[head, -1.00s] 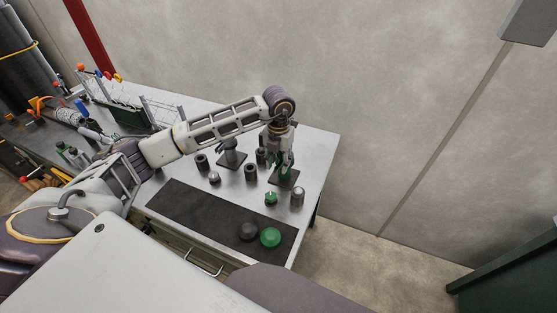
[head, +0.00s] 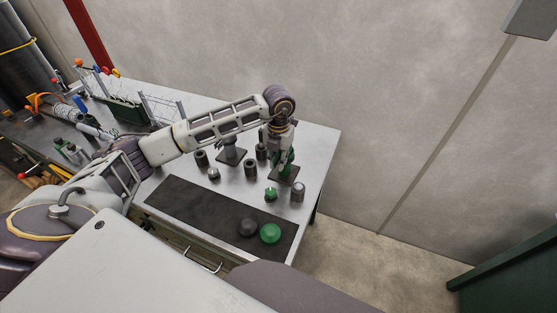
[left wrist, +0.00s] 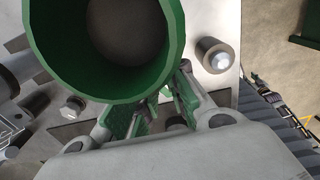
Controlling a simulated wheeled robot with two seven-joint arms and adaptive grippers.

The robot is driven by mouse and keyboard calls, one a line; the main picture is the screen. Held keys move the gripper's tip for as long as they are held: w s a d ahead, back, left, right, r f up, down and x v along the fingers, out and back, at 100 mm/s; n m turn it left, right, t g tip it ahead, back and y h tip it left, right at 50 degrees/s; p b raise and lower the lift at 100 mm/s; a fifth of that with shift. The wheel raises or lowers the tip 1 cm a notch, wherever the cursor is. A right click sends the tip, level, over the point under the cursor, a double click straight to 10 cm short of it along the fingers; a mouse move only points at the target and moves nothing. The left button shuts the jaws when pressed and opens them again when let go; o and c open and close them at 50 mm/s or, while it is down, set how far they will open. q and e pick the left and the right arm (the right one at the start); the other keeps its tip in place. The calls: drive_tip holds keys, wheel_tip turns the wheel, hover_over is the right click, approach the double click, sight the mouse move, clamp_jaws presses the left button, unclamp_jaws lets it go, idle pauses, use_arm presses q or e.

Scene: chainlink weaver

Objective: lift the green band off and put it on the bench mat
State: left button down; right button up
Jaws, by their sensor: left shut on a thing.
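The green band (left wrist: 172,50) shows in the left wrist view as a large round ring, cut off at the top, with a dark grey round surface inside it. In the head view it is a small green shape (head: 286,158) at my left gripper, above a dark square base plate (head: 284,175). My left gripper (left wrist: 155,103) is shut on the near edge of the band. Whether the band still touches its stand cannot be told. The bench mat (head: 190,204) is a long dark strip along the front of the bench. My right gripper is not in view.
A dark disc (head: 247,228) and a green disc (head: 270,234) lie at the mat's right end. A small green piece (head: 271,194) and a metal cylinder (head: 298,191) stand between stand and mat. Another stand (head: 231,156) is to the left. The mat's left part is clear.

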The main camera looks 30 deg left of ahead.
use_arm(q)
drive_tip(key=shift+r, duration=0.15)
drive_tip(key=shift+r+p, duration=1.2)
drive_tip(key=shift+r, duration=0.85)
wheel_tip(320, 180, up, 9)
drive_tip(key=p, duration=0.4)
drive_tip(key=shift+f, duration=0.2)
